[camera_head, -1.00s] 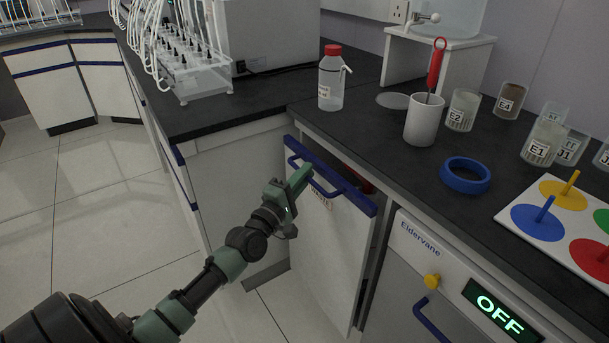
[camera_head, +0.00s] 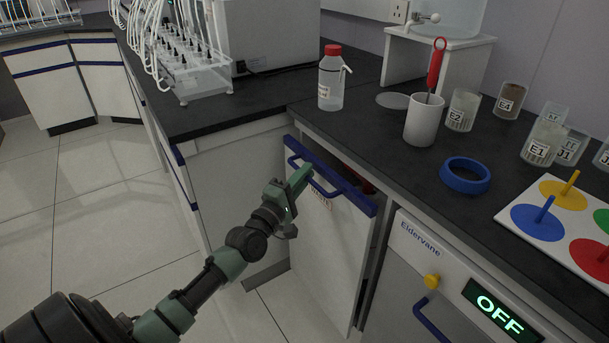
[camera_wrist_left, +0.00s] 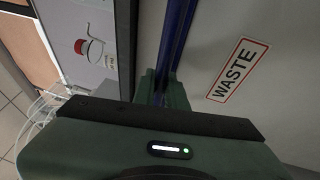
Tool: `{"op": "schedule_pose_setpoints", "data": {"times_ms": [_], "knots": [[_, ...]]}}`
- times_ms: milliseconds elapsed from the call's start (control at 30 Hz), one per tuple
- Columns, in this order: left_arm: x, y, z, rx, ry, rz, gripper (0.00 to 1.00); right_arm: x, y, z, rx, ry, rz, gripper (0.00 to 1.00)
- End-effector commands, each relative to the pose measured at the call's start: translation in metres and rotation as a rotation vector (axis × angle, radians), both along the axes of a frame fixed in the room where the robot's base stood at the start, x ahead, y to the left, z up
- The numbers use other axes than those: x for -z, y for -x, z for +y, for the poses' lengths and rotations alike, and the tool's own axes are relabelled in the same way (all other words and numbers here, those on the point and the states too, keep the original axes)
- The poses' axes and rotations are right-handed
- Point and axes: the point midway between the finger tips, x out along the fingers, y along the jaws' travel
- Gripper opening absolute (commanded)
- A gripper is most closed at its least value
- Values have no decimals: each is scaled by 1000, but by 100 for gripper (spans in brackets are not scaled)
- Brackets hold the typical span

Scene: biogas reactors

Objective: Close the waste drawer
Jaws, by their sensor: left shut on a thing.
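The waste drawer (camera_head: 318,245) has a white front with a blue top edge and a blue bar handle (camera_head: 325,188). It stands partly out from the counter, with a dark gap behind its top edge and something red inside. My left gripper (camera_head: 300,180) is at the drawer front, shut on the blue handle. In the left wrist view the green fingers (camera_wrist_left: 163,92) close around the blue bar, beside a red-framed WASTE label (camera_wrist_left: 238,70) on the white drawer front (camera_wrist_left: 285,100). My right gripper is not in view.
On the black counter are a red-capped bottle (camera_head: 331,80), a white cup (camera_head: 424,120) with a red-handled tool, a blue ring (camera_head: 466,176) and several labelled jars. A grey appliance reading OFF (camera_head: 497,311) is right of the drawer. The floor at left (camera_head: 100,210) is clear.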

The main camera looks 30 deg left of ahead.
Motion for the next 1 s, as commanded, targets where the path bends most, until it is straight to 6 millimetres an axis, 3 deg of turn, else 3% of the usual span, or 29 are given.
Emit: {"op": "schedule_pose_setpoints", "data": {"times_ms": [300, 633, 667, 700, 1000], "knots": [[0, -37, -15, -1, 2, -1, 0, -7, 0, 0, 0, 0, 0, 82], [0, -41, -17, 1, 0, 1, 0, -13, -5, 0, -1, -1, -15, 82], [0, -41, -17, 1, 0, 1, 21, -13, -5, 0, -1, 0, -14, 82], [0, -41, -17, 1, 0, 1, 32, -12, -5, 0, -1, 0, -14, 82], [0, -40, -17, 0, 0, 1, 34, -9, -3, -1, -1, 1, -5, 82]]}}
